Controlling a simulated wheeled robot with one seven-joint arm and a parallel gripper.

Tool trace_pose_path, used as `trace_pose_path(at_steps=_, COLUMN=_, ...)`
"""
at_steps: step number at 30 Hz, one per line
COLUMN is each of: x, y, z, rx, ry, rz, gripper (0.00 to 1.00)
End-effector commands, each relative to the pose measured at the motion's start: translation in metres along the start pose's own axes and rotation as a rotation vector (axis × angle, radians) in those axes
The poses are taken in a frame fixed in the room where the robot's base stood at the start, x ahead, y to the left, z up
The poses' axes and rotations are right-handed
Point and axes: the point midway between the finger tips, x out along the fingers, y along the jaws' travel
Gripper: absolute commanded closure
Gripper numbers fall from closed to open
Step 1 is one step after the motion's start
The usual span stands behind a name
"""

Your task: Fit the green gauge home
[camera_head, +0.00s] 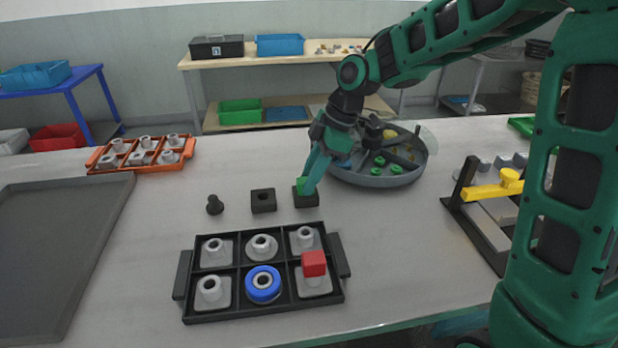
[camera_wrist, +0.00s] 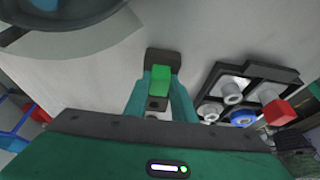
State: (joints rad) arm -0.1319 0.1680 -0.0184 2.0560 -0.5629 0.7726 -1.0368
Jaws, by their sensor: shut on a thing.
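The green gauge (camera_head: 299,184) is between the fingertips of my gripper (camera_head: 309,178), which is shut on it. In the wrist view the green gauge (camera_wrist: 161,78) is a green block between the two teal fingers (camera_wrist: 160,86). A small black block (camera_head: 307,200) sits on the table right at the gauge's lower end; it also shows in the wrist view (camera_wrist: 164,57). I cannot tell whether the gauge is in that block, on it or just above it. A second black block with a square hole (camera_head: 263,201) stands to the left, clear of my gripper.
A dark peg (camera_head: 214,205) stands further left. A black six-compartment tray (camera_head: 238,274) in front holds grey parts, a blue ring (camera_head: 263,284) and a red-topped part (camera_head: 314,264). A round grey bowl (camera_head: 386,178) is close behind right. A yellow-handled rack (camera_head: 490,191) stands at right.

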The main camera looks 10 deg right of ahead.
Motion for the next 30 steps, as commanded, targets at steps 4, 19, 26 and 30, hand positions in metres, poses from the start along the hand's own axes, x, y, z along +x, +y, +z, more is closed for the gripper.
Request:
trace_pose_path(at_steps=4, x=0.001, y=0.000, z=0.001, rx=0.001, ry=-0.001, rz=-0.002, gripper=1.00)
trace_pose_path(at_steps=19, x=0.001, y=0.000, z=0.000, rx=0.001, ry=-0.001, rz=-0.002, gripper=0.55)
trace_pose_path(at_steps=26, x=-0.011, y=0.001, z=0.001, rx=0.002, ry=0.000, rz=0.001, gripper=0.55)
trace_pose_path(at_steps=30, x=-0.034, y=0.002, z=0.001, rx=0.001, ry=0.000, rz=0.003, gripper=0.55)
